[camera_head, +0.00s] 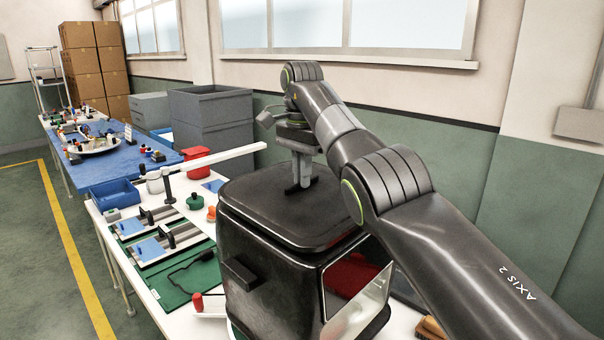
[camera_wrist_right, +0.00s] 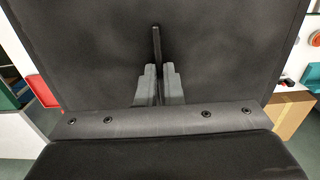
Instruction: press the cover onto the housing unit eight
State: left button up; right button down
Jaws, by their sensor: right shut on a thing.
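The cover (camera_head: 255,205) is a black, rounded square lid on top of the black housing (camera_head: 265,285), which has a glass front with red showing inside. The lid looks level; I cannot tell whether a thin gap remains under its rim. My right gripper (camera_head: 300,184) points down at the top of the lid, shut on its thin upright black handle. In the right wrist view the grey fingers (camera_wrist_right: 158,80) are on either side of the handle, and the lid (camera_wrist_right: 85,50) fills most of the picture. My left gripper is not in view.
Left of the housing, the white bench (camera_head: 205,220) holds a green mat (camera_head: 190,277), slide fixtures, a white bar (camera_head: 215,158) and a blue bin (camera_head: 115,193). Grey crates (camera_head: 212,120) stand behind. A blue table (camera_head: 125,160) with small parts is farther back.

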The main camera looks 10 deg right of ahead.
jog(key=shift+f+b, duration=0.6)
dwell(0.7)
jog(key=c, duration=1.2)
grip_release()
jog(key=shift+o, duration=0.2)
jog(key=shift+r, duration=0.1)
notch_tip(320, 180, up, 7)
jog(key=p, duration=0.7)
notch_tip(320, 180, up, 12)
jog(key=p, duration=1.1)
